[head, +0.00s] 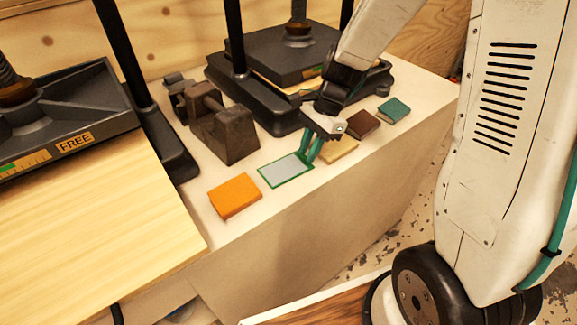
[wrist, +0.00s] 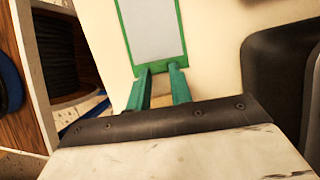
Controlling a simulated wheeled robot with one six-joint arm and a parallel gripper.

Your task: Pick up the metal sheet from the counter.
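The metal sheet (head: 286,170) is a flat grey rectangle with a green border. It lies on the pale counter (head: 240,225) between an orange block and a yellow one. It also shows at the top of the wrist view (wrist: 153,30). My gripper (head: 308,154) has teal fingers that point down at the sheet's right end. In the wrist view, the fingertips (wrist: 159,69) are apart, with a gap between them, at the sheet's near edge. Whether they touch it I cannot tell. Nothing shows held between them.
An orange block (head: 235,196) lies left of the sheet. Yellow (head: 340,148), brown (head: 362,124) and teal (head: 394,110) blocks lie along the counter to the right. A dark metal block (head: 224,132) and a black press (head: 280,55) stand behind. A wooden board (head: 90,230) is at left.

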